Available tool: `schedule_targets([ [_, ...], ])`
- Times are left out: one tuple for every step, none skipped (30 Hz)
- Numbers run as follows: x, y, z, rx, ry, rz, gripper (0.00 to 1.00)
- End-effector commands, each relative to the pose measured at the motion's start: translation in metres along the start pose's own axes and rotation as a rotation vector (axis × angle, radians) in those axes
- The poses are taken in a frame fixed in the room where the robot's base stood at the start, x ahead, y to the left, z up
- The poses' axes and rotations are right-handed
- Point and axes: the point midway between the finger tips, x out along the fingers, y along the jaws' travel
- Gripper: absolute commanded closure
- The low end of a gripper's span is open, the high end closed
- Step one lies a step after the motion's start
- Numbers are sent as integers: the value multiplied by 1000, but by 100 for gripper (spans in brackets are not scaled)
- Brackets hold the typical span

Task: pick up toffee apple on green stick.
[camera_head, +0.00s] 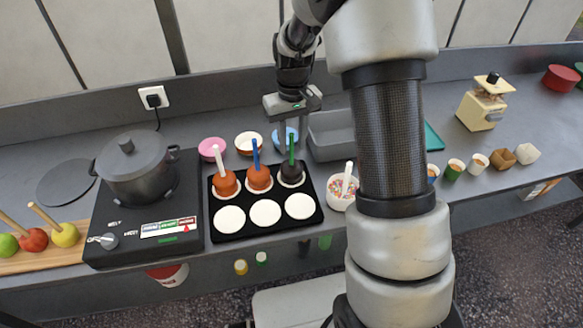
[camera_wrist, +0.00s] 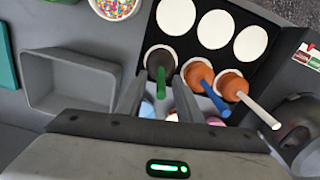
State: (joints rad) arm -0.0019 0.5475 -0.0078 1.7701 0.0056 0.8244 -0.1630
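The toffee apple on the green stick (camera_head: 292,172) is dark brown and sits stick-up in the back right place of the black tray (camera_head: 234,237). In the wrist view the dark apple (camera_wrist: 161,60) and its green stick (camera_wrist: 161,84) appear between my two fingers. My gripper (camera_head: 293,145) is open above and behind the apple, fingers pointing down, with gaps either side of the stick in the wrist view (camera_wrist: 158,100). An orange-brown apple on a blue stick (camera_head: 259,178) and another on a white stick (camera_head: 225,184) stand to its left.
The tray's front row holds white discs (camera_head: 265,213). Behind the tray are pink (camera_head: 212,149), white-rimmed and blue bowls. A grey bin (camera_head: 335,135) stands right, a sprinkles bowl (camera_head: 341,191) front right, and a stove with a pot (camera_head: 137,168) left.

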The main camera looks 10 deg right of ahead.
Motion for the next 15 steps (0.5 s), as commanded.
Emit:
schedule_targets([
  [2, 0, 0, 0, 0, 0, 68],
  [4, 0, 0, 0, 0, 0, 68],
  [8, 0, 0, 0, -1, 0, 68],
  [11, -1, 0, 0, -3, 0, 68],
  [16, -1, 0, 0, -4, -1, 68],
  [22, -2, 0, 0, -4, -1, 68],
  [27, -2, 0, 0, -5, -1, 68],
  [32, -2, 0, 0, -5, -1, 68],
  [38, -2, -1, 0, -3, 0, 68],
  [42, -2, -1, 0, -4, -1, 68],
  [45, -2, -1, 0, -3, 0, 68],
  [49, -2, -1, 0, -1, 0, 68],
  [51, -2, -1, 0, -1, 0, 68],
  [52, -2, -1, 0, -1, 0, 68],
  [54, -2, -1, 0, -1, 0, 68],
])
